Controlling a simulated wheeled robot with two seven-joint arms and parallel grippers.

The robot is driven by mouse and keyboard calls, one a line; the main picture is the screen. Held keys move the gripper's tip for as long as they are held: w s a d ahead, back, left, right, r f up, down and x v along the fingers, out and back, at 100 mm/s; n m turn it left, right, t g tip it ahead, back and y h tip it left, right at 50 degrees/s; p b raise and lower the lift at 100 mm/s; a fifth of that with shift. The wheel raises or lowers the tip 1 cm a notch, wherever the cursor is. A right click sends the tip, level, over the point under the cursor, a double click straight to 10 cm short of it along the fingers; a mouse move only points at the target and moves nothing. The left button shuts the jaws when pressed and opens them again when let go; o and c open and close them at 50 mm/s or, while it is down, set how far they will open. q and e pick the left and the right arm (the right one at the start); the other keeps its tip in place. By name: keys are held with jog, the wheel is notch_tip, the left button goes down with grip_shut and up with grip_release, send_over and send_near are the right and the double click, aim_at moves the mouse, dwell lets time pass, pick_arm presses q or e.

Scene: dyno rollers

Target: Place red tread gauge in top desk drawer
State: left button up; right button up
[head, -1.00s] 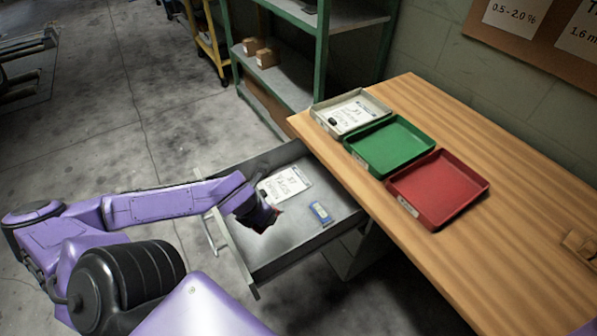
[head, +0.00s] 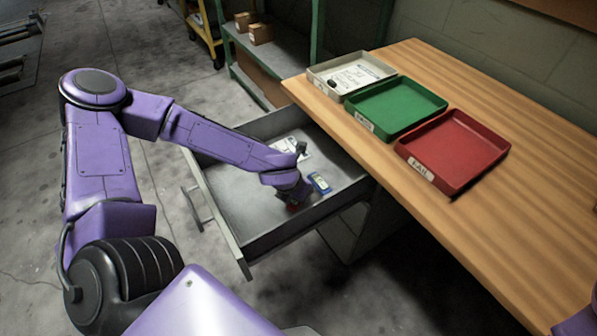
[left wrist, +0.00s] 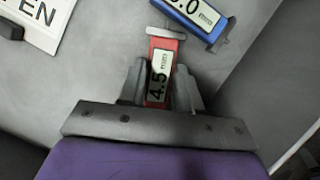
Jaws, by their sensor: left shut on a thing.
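The red tread gauge (left wrist: 165,62) is between the fingers of my left gripper (left wrist: 163,85) in the left wrist view, its display reading 4.5. My left gripper is shut on it. In the head view my left gripper (head: 297,198) is down inside the open top desk drawer (head: 215,190), and only a bit of red shows beneath it. The grey drawer floor lies under the gauge; I cannot tell whether the gauge touches it. My right gripper is not in view.
A blue gauge (head: 319,183) lies in the drawer, close beyond the red one. A white labelled card (head: 291,147) lies farther back. On the wooden desk (head: 480,215) stand a beige tray (head: 318,86), a green tray (head: 436,103) and a red tray (head: 499,150).

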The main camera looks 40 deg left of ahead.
pick_arm(q)
jog(key=o, duration=1)
jog(key=shift+o, duration=0.2)
jog(key=p+v, duration=0.4)
jog(key=v, duration=0.8)
jog(key=shift+p, duration=0.3)
